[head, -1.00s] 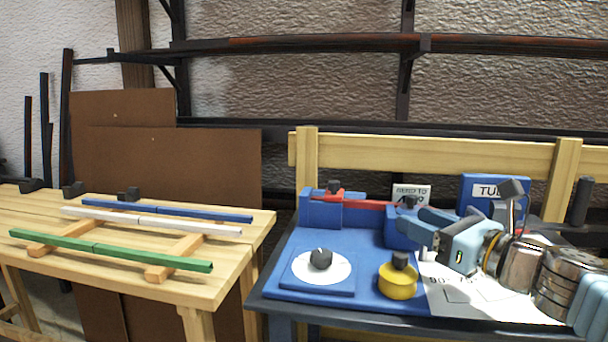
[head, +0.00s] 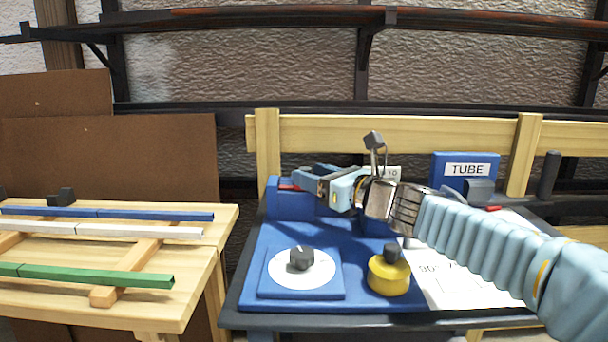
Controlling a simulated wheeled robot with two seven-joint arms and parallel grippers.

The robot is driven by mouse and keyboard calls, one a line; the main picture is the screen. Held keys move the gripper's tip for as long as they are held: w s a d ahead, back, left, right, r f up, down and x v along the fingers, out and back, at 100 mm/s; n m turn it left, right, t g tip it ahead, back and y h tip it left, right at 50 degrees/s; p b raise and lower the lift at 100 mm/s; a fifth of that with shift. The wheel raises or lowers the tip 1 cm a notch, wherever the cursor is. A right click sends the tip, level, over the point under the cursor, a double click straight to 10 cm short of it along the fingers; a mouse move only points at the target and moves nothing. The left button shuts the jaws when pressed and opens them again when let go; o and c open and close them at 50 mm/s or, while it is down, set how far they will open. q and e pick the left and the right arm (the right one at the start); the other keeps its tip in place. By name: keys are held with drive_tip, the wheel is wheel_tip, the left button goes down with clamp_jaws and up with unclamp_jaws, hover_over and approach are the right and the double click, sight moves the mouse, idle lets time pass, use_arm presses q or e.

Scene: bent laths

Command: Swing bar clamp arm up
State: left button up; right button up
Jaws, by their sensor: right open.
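The bar clamp's red arm (head: 289,187) shows only as a small red bit at the top of the left blue block (head: 291,208). The rest of it is hidden behind my right gripper and wrist, so I cannot tell its angle. My right gripper (head: 304,177) is open, with its fingers pointing left over the top of that block, right beside the red bit. I cannot tell whether they touch it. My left gripper is not in view.
The blue base also carries a black knob on a white dial (head: 301,258) and a yellow round knob (head: 388,274). A blue TUBE box (head: 466,168) stands at the back right. Blue, white and green laths (head: 97,275) lie on the wooden table at left.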

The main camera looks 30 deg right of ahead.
drive_tip(key=shift+x, duration=1.5)
